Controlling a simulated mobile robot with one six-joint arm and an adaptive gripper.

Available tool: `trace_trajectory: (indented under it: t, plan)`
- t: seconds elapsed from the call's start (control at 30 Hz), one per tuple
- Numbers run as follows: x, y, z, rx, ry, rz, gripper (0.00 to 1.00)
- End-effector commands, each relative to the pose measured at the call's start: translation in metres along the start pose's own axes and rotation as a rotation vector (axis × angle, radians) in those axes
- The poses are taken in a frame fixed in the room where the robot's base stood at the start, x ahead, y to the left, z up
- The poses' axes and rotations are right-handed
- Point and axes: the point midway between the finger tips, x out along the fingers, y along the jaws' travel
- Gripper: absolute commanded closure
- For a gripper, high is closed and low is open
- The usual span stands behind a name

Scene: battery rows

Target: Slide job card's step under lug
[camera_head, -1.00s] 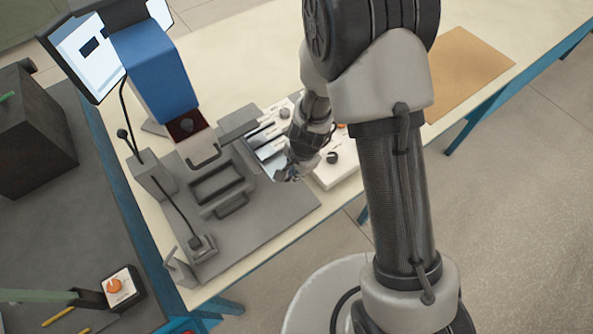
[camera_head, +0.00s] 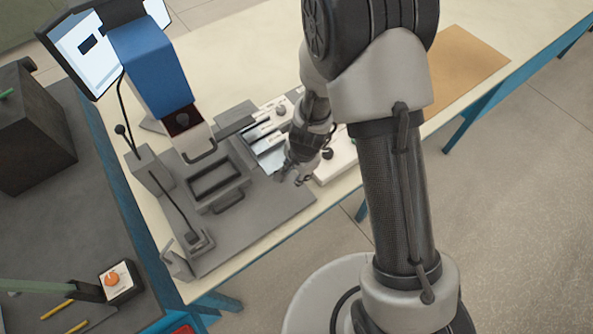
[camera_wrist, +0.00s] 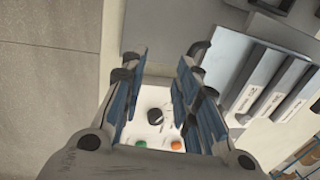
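My gripper (camera_head: 300,180) hangs over the front edge of the workbench, right of the grey fixture (camera_head: 220,185). In the wrist view its two blue-lined fingers (camera_wrist: 168,55) stand apart with nothing held between them. Several pale labelled strips (camera_wrist: 262,78) lie side by side in a holder, right of the fingers. In the head view these strips (camera_head: 262,137) show just left of my wrist. I cannot tell which strip is the job card's step. A lit screen (camera_head: 88,55) stands at upper left; its content is too small to read. I cannot make out the lug for certain.
A white control box (camera_wrist: 157,115) with a black knob and green and orange buttons sits behind the fingers. A blue press head (camera_head: 155,65) stands over the fixture. A brown mat (camera_head: 465,65) lies at the far right. A dark side bench (camera_head: 60,220) borders the left.

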Motion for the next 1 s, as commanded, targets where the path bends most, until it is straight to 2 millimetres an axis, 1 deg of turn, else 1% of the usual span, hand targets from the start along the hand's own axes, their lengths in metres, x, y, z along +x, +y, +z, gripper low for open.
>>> trace_trajectory:
  t: [0.2,1.0]
  plan:
    - [-0.018,-0.001,0.000,0.000,0.000,-0.002,0.72]
    - [-0.075,-0.002,0.000,-0.001,0.001,-0.003,0.72]
